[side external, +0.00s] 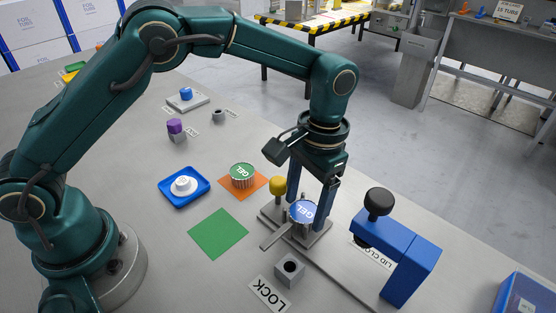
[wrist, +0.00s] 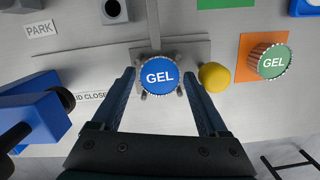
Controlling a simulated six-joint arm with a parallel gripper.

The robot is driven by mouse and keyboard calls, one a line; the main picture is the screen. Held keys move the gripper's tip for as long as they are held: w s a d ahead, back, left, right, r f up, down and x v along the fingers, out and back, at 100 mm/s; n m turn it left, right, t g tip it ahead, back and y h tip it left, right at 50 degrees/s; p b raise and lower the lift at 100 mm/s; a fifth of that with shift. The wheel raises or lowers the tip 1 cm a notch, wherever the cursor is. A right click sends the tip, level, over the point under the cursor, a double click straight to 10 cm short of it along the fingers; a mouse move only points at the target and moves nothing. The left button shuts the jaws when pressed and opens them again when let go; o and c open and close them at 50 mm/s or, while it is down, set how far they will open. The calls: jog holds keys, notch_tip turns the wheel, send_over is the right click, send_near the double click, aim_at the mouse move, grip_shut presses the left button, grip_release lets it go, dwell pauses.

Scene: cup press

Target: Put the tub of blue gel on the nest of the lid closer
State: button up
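The tub of blue gel (side external: 304,212), with a blue lid marked GEL, stands upright on the nest of the lid closer, among short metal posts on the grey base plate (side external: 268,213). In the wrist view the blue tub (wrist: 160,76) sits centred between my fingers. My gripper (side external: 309,206) points down over the nest. In the wrist view my gripper (wrist: 160,73) is open, with a gap on each side of the tub. The lid closer's blue press arm (side external: 408,262) with its black knob (side external: 379,202) stands to the right. The tub's underside is hidden.
A yellow knob (side external: 278,186) stands close beside the nest. A green-lidded GEL tub (side external: 242,174) stands on an orange mat (side external: 262,186). A green mat (side external: 218,234) is bare. A grey block with a hole (side external: 289,269) sits near the LOCK label (side external: 269,295).

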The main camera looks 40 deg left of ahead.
aim_at(309, 208)
jog(key=r, duration=0.5)
jog(key=w+r, duration=0.1)
jog(key=r, duration=0.1)
jog(key=shift+d+r, duration=0.1)
jog(key=shift+r, duration=0.3)
jog(key=s+a+r+n+t, duration=0.1)
jog(key=s+a+r+t, duration=0.2)
jog(key=s+a+r, duration=0.35)
jog(key=s+a+f+n+t, duration=0.1)
jog(key=s+a+f+t, duration=0.1)
jog(key=s+a+t, duration=0.2)
jog(key=s+a, duration=0.2)
jog(key=s, duration=0.2)
jog(key=shift+s+a, duration=0.35)
jog(key=shift+s, duration=0.05)
